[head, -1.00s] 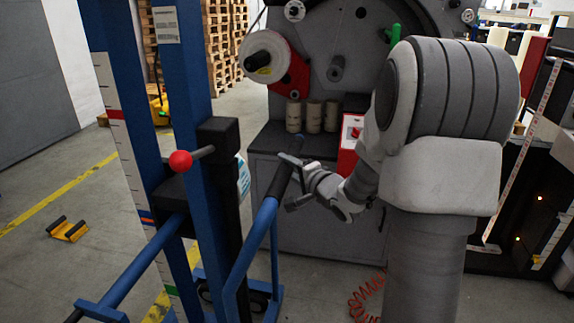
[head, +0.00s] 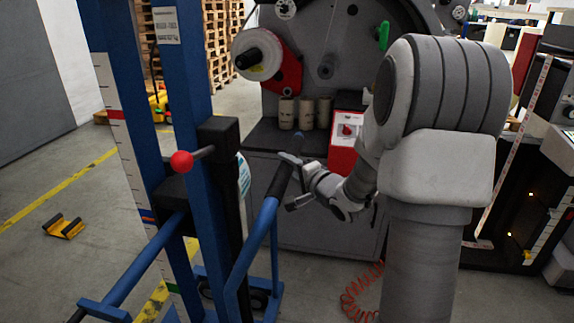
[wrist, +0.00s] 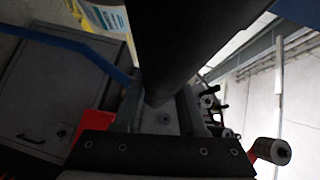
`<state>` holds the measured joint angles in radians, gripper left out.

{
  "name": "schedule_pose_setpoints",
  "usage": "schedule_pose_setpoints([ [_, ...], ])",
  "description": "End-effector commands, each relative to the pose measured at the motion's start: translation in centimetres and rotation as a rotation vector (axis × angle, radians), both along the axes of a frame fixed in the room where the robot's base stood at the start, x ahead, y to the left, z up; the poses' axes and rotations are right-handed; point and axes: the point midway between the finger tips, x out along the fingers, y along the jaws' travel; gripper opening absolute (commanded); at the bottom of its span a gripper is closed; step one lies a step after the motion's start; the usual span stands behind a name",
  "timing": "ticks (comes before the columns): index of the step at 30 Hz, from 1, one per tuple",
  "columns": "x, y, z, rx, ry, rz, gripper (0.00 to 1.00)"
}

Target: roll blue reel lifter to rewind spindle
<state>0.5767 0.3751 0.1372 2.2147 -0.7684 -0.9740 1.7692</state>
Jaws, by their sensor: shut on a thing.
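The blue reel lifter (head: 188,105) stands upright close in front of me on the left, with a red-knobbed lever (head: 182,161) and a blue handle frame (head: 240,262). My gripper (head: 292,176) is shut on the black grip (head: 280,178) of that handle. In the wrist view the dark grip (wrist: 190,50) runs between my fingers and fills the upper middle. The rewind machine (head: 320,215) stands behind. I cannot tell which one is the rewind spindle.
Several brown cores (head: 305,113) and a red control box (head: 346,142) sit on the machine's ledge. A yellow chock (head: 64,228) lies on the floor at left. An orange coiled hose (head: 358,292) lies at the machine's foot.

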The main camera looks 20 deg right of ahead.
Motion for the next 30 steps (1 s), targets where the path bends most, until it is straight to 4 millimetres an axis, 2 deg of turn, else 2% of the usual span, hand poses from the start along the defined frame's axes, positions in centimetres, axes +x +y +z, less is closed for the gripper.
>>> schedule_pose_setpoints([
  [2, 0.0, 0.0, -0.2, 0.001, 0.004, -0.002, 0.0],
  [3, 0.0, 0.0, -0.2, 0.001, 0.004, -0.002, 0.47],
  [7, 0.0, 0.1, -0.1, 0.001, 0.002, 0.001, 0.69],
  [16, 0.0, 0.1, 0.0, 0.001, 0.0, 0.003, 0.69],
  [20, -1.0, -0.1, 0.3, -0.002, -0.001, 0.002, 0.69],
  [23, -2.6, -0.4, 0.6, 0.0, 0.0, 0.0, 0.69],
  [30, -8.4, -1.5, 1.5, 0.001, 0.001, -0.002, 0.69],
])
